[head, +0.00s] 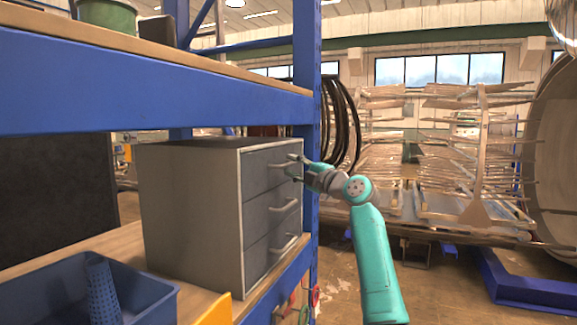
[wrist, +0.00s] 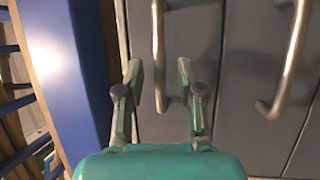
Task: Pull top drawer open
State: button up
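A grey drawer cabinet (head: 190,205) with three drawers stands on the shelf in the head view. The top drawer (head: 260,178) looks shut, flush with the drawers below it. Its handle (head: 284,165) is a metal bar, which also shows in the wrist view (wrist: 158,50).
The middle drawer handle (head: 285,206) and bottom drawer handle (head: 285,244) lie below. A blue rack post (head: 306,80) stands close behind the gripper. A blue bin (head: 150,290) sits on the shelf left of the cabinet.

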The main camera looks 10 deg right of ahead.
jog(key=shift+x, duration=1.2)
grip_shut()
